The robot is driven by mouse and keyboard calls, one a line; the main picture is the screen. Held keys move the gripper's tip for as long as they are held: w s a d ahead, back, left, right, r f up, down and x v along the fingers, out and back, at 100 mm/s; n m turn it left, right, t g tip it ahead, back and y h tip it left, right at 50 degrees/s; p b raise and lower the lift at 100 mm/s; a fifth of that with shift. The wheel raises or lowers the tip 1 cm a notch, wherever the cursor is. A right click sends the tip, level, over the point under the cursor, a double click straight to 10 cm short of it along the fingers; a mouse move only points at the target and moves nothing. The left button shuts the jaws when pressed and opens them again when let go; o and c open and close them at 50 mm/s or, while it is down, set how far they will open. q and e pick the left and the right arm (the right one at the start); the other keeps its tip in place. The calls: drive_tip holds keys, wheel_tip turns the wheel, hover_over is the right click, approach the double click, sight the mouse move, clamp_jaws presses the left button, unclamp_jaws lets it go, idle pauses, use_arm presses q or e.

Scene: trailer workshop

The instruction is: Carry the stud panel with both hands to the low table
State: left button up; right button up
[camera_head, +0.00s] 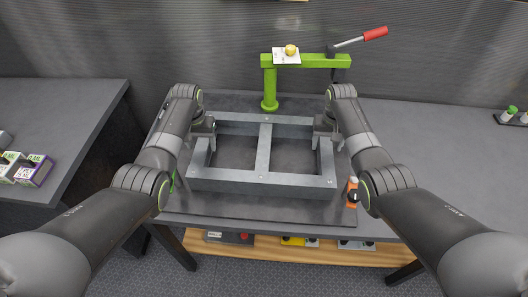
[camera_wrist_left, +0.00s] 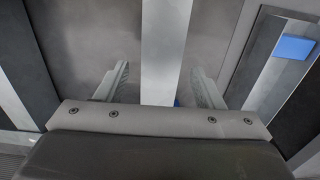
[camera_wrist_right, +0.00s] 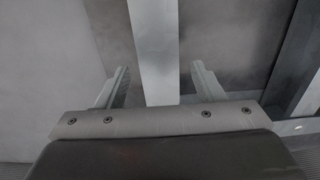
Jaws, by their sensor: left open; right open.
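The stud panel (camera_head: 263,178), a grey metal frame with a middle bar, lies flat on the dark mat on the workbench. My left gripper (camera_head: 206,140) is open at the panel's left side bar; in the left wrist view that bar (camera_wrist_left: 166,45) runs between the two fingers (camera_wrist_left: 160,88). My right gripper (camera_head: 323,136) is open at the right side bar; in the right wrist view the bar (camera_wrist_right: 154,45) runs between its fingers (camera_wrist_right: 155,88). Neither gripper is closed on the panel. I cannot pick out a low table for certain.
A green press (camera_head: 270,90) with a red-handled lever stands behind the panel. An orange tool (camera_head: 352,190) lies by the mat's right edge. A grey table (camera_head: 60,120) with small boxes is at the left. A wooden shelf (camera_head: 270,252) holds items below the bench. The bench's right side is mostly clear.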

use_arm(q)
wheel_tip(320, 180, down, 3)
drive_tip(key=shift+r, duration=0.2)
use_arm(e)
wheel_tip(320, 180, down, 2)
drive_tip(key=shift+w+f, duration=0.1)
drive_tip(key=shift+f, duration=0.15)
use_arm(q)
drive_tip(key=shift+f, duration=0.95)
use_arm(e)
drive_tip(key=shift+f, duration=1)
use_arm(q)
clamp_jaws()
use_arm(e)
clamp_jaws()
use_arm(q)
drive_tip(key=shift+w+r, duration=0.1)
use_arm(e)
drive_tip(key=shift+r, duration=0.1)
